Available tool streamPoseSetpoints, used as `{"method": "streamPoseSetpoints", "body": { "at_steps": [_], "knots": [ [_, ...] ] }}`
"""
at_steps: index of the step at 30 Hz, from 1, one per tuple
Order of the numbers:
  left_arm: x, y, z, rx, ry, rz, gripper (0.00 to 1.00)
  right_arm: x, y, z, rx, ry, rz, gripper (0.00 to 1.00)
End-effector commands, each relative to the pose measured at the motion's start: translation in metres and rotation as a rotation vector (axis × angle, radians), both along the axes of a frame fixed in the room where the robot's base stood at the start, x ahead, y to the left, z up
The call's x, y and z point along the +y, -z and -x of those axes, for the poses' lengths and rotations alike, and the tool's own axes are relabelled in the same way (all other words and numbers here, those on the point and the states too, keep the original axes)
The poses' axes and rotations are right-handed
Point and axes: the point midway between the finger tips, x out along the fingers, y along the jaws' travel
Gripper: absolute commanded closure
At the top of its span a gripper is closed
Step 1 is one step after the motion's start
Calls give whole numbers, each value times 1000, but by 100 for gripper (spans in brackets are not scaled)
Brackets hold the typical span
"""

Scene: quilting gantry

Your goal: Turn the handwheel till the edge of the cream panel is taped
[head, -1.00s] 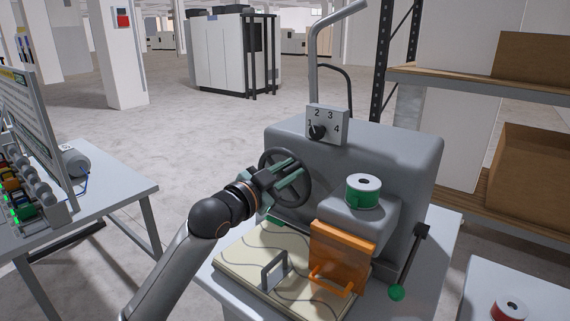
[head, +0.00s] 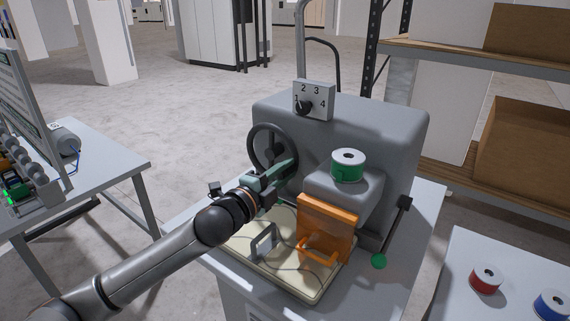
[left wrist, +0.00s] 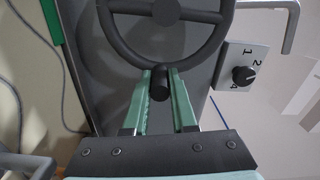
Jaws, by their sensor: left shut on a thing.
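The dark handwheel (head: 250,148) is on the left side of the grey machine. My left gripper (head: 286,170) is shut on the handwheel's handle at the lower right of the wheel. The left wrist view shows the handle (left wrist: 159,84) between its green fingers. The cream panel (head: 237,246) with grey curved lines lies flat before the machine and carries a grey pull handle. In the left wrist view a green strip (left wrist: 51,22) runs beside the cream panel (left wrist: 50,75), on its machine side. How far it runs is hidden. My right gripper is not in view.
A green tape roll (head: 348,165) sits on the machine above an orange guard (head: 328,220). A lever with a green knob (head: 379,261) is at right. Red (head: 486,278) and blue (head: 551,303) rolls stand on a right-hand table.

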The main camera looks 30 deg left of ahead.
Motion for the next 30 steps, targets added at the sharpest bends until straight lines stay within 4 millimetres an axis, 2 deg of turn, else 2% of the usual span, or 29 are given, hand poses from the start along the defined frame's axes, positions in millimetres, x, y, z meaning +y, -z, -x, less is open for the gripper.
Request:
{"method": "streamPoseSetpoints", "body": {
  "at_steps": [10,26,27,30],
  "knots": [
    [1,10,0,-8,0,-131,100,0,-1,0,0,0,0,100],
    [1,12,0,-10,0,-149,100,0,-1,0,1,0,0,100],
    [1,12,0,-10,0,-149,71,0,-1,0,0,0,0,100],
    [1,12,0,-10,-1,-149,59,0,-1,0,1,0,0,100]
  ]
}}
